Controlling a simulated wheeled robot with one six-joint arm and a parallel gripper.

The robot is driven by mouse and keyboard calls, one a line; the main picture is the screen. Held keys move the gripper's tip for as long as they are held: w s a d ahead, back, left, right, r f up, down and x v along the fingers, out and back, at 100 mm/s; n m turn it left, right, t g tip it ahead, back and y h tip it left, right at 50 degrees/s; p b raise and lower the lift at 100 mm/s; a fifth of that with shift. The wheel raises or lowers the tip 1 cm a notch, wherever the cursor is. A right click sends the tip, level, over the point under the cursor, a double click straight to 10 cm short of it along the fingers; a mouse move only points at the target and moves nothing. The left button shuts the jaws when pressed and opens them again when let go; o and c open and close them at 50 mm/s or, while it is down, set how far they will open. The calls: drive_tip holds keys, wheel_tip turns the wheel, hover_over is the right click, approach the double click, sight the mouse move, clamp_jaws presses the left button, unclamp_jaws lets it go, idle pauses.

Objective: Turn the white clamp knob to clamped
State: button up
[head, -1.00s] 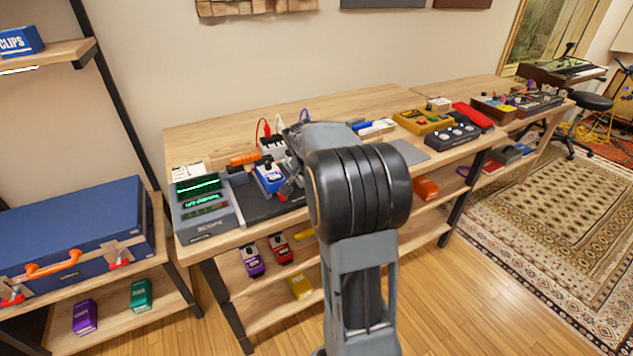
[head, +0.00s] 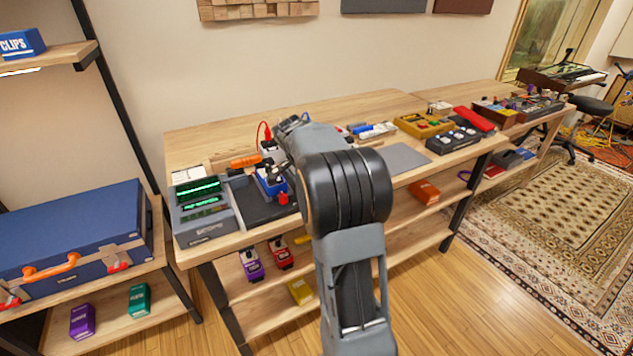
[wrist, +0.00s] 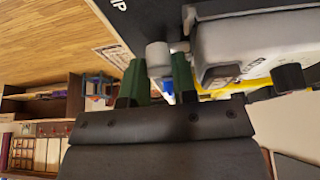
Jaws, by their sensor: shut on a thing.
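The white clamp knob (wrist: 157,54) is a small pale cylinder in the wrist view. It sits between the two green fingers of my gripper (wrist: 159,68), which are shut on it. A short shaft joins it to a pale grey body (wrist: 225,42) on the right. In the head view, my arm reaches over the bench by the blue pedal (head: 270,182) on a black mat (head: 255,208). I cannot make out the knob there. Its marking and turned position are not readable.
A grey scope (head: 205,212) stands left of the mat, with an orange-handled tool (head: 245,161) behind it. A grey pad (head: 402,158), a yellow box (head: 425,124) and a black pedal board (head: 460,138) are to the right. A blue case (head: 70,235) is at left.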

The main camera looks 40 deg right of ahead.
idle(0.4)
drive_tip(key=o, duration=0.9)
drive_tip(key=shift+r, duration=0.15)
drive_tip(key=p+v, duration=0.4)
drive_tip(key=v, duration=0.3)
drive_tip(key=shift+a+r+p, duration=0.25)
drive_tip(key=shift+r+p, duration=0.05)
drive_tip(key=shift+p, duration=0.1)
